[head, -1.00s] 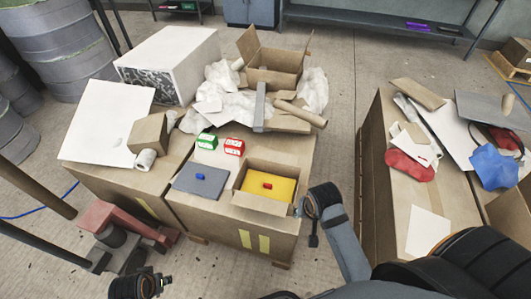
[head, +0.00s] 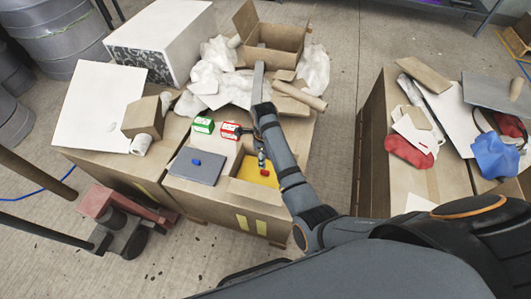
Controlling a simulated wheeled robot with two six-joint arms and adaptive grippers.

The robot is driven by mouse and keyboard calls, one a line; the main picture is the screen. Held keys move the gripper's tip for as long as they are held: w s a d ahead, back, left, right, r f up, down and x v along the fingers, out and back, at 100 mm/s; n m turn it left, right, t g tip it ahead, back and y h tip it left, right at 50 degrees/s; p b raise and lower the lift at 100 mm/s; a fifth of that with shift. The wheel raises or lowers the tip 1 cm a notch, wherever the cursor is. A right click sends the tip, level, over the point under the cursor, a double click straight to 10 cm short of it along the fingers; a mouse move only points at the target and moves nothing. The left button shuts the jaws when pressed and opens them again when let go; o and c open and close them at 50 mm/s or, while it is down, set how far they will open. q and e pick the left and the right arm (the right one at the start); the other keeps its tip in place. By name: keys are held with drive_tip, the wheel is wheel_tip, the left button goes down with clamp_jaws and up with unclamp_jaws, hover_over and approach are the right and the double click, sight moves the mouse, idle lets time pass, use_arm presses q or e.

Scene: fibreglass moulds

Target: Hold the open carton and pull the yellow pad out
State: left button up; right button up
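The open carton (head: 249,193) stands at the front right of the brown work surface. The yellow pad (head: 250,173) lies inside it, with a red knob (head: 265,172) on top. My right gripper (head: 263,161) points down just above or at the red knob. It is too small to tell whether its fingers are open or touch the knob. My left gripper is not in view.
A grey pad (head: 190,174) with a blue knob lies left of the carton. Green (head: 203,125) and red (head: 230,131) boxes stand behind. Another open carton (head: 270,45), crumpled white material and a cardboard tube (head: 305,97) fill the back. A second cluttered surface stands right.

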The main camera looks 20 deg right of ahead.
sight(265, 171)
wheel_tip(265, 171, down, 10)
drive_tip(key=shift+d+f+b, duration=0.1)
drive_tip(key=shift+f+b, duration=0.05)
drive_tip(key=shift+b, duration=0.65)
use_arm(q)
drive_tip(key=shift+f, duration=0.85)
use_arm(e)
drive_tip(key=shift+c, duration=0.2)
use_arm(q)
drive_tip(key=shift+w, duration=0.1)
use_arm(e)
clamp_jaws()
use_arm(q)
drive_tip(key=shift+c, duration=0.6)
